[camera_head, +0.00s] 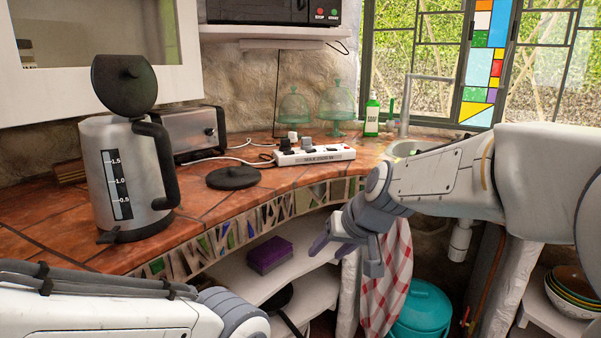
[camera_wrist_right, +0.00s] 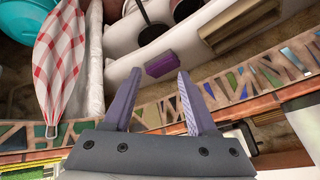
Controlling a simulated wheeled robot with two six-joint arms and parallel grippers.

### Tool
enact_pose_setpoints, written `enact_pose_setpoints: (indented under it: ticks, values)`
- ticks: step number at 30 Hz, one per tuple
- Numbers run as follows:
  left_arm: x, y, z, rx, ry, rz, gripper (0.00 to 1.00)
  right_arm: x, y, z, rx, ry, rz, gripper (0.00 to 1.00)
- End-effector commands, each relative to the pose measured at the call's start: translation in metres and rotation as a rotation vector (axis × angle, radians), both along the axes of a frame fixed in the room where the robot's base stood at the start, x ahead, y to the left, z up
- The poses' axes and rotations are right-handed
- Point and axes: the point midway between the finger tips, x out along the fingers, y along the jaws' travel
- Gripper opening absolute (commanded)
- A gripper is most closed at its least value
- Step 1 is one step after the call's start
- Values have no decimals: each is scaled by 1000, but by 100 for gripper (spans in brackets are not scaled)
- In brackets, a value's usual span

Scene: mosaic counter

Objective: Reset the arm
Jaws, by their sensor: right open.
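My right arm comes in from the right in the head view. Its gripper (camera_head: 345,240) hangs in front of the counter's mosaic edge, pointing down and to the left, above the open lower shelf. In the right wrist view the two purple-grey fingers of the right gripper (camera_wrist_right: 155,103) stand apart with nothing between them. My left arm shows at the lower left of the head view, but its gripper is out of the picture.
A kettle (camera_head: 133,185) with its lid up, a toaster (camera_head: 190,130), a black lid (camera_head: 233,178) and a power strip (camera_head: 315,155) stand on the counter. A purple sponge (camera_head: 270,254) lies on the shelf below. A checked towel (camera_head: 388,285) hangs beside my right gripper, above a teal bin (camera_head: 425,310).

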Motion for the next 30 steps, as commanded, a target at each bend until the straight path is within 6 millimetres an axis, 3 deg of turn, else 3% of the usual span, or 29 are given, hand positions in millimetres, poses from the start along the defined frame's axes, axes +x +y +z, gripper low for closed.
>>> enact_pose_setpoints:
  ticks: [1,6,12,20,30]
  values:
    - [0,0,0,0,0,0,50,-14,-21,-27,-44,46,-33,58]
    - [0,0,0,0,0,0,50,-54,-67,-84,-150,146,-91,58]
    - [0,0,0,0,0,0,50,-98,-100,-126,-225,231,-121,58]
    - [0,0,0,0,0,0,50,-154,-129,-164,-294,326,-137,58]
    - [0,0,0,0,0,0,50,-183,-64,-141,-317,342,91,58]
